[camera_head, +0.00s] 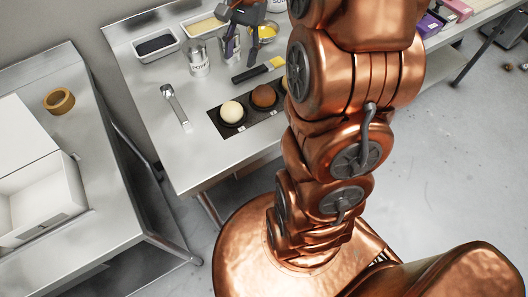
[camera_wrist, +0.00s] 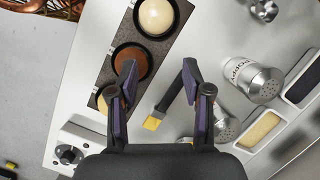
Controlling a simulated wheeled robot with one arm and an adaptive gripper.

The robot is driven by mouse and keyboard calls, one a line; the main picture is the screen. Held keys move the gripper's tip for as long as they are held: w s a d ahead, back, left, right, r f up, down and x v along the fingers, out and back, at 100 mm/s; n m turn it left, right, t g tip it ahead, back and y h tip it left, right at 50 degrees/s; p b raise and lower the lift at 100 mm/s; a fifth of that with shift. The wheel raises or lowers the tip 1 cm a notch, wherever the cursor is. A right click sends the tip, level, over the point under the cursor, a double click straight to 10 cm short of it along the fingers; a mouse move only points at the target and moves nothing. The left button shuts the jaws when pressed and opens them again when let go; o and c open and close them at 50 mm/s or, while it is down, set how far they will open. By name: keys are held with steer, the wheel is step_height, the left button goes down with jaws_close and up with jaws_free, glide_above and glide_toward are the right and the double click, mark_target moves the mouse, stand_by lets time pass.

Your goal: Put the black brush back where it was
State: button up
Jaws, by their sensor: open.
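The black brush (camera_head: 250,75) has a dark handle and yellow bristles. It lies on the steel table behind the black tray (camera_head: 215,113) holding round balls. In the wrist view the brush (camera_wrist: 169,99) shows between the fingers, bristles toward the palm, and the right fingertip overlaps the handle end. My gripper (camera_head: 243,42) is open and empty above the table. The wrist view shows its two fingers (camera_wrist: 159,68) spread apart. I cannot tell how high it is above the brush.
Metal shakers (camera_head: 199,60) stand behind the brush, one close to my gripper's fingers (camera_wrist: 256,82). Containers with dark (camera_head: 157,45) and cream (camera_head: 203,26) contents are at the back. A metal utensil (camera_head: 175,105) lies left of the tray. A white box (camera_head: 70,190) sits on the left table.

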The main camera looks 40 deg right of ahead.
steer(key=s+a+f+n+h, duration=0.1)
steer(key=s+a+n, duration=0.4)
steer(key=s, duration=0.6)
steer(key=s+a+f+n+h, duration=0.2)
steer(key=s+a+n, duration=0.4)
steer(key=s, duration=0.6)
steer(key=shift+s+f+n+g, duration=0.25)
steer(key=shift+f+n+g, duration=0.15)
steer(key=shift+f+n, duration=0.3)
steer(key=shift+d, duration=0.1)
